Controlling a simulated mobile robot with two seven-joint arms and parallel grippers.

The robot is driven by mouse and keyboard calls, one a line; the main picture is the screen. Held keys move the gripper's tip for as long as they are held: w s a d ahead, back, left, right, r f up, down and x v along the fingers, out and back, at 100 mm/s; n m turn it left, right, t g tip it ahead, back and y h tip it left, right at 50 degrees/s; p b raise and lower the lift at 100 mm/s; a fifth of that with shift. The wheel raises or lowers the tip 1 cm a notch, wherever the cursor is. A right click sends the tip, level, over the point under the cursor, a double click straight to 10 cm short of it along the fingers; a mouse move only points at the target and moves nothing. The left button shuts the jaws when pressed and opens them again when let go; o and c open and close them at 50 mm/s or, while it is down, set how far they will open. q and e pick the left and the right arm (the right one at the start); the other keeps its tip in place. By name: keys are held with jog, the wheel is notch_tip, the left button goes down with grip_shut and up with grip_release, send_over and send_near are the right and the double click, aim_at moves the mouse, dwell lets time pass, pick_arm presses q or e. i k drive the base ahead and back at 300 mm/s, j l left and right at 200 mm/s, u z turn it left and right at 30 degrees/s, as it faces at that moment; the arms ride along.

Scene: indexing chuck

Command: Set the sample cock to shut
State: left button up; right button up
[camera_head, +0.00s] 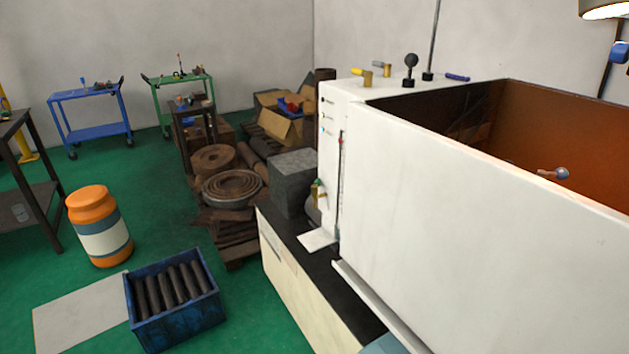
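A white machine housing or tank (480,190) fills the right side of the head view. On its left end, low down, is a small brass-coloured fitting (318,193) with a green part, which could be the sample cock. I cannot make out which way its handle points. On top stand a yellow-handled fitting (362,76), a grey-handled fitting (382,68) and a black ball-knob lever (410,66). A blue handle (457,77) lies near the back edge. I cannot tell for certain which one is the sample cock. Neither gripper shows.
A black-topped bench (325,290) runs along the housing's left side, with a grey block (293,182) on it. A blue crate of dark bars (172,335) and an orange drum (97,225) stand on the green floor. Carts stand behind.

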aim_at(314, 187)
jog(key=i+j+z, duration=0.1)
jog(key=i+j, duration=0.15)
jog(key=i+j+z, duration=0.15)
jog(key=j, duration=0.25)
jog(key=i+j+z, duration=0.1)
jog(key=i+j, duration=0.25)
jog(key=i+j+z, duration=0.1)
jog(key=j, duration=0.3)
jog(key=i, duration=0.1)
